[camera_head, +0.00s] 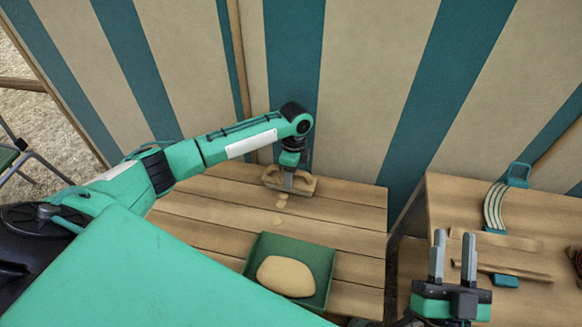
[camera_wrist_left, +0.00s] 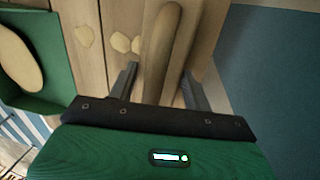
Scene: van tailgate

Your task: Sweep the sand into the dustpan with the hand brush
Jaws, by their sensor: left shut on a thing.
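The hand brush (camera_head: 302,184) is a wooden block with a raised handle, at the back of the plank table. My left gripper (camera_head: 289,184) is shut on the brush from above; in the left wrist view the brush (camera_wrist_left: 166,40) lies between its fingers (camera_wrist_left: 160,85). A green square dustpan (camera_head: 327,260) sits on the table in front of the brush, holding a large sand heap (camera_head: 285,277). Several small sand patches (camera_head: 279,206) lie between brush and dustpan; some show in the left wrist view (camera_wrist_left: 121,42). My right gripper (camera_head: 452,258) is open and empty at the right.
A second wooden table (camera_head: 430,200) stands at the right with a teal-handled striped item (camera_head: 494,208), flat wooden strips and a small teal block (camera_head: 504,281). A striped teal and cream wall (camera_head: 370,80) closes the back. A gap separates the two tables.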

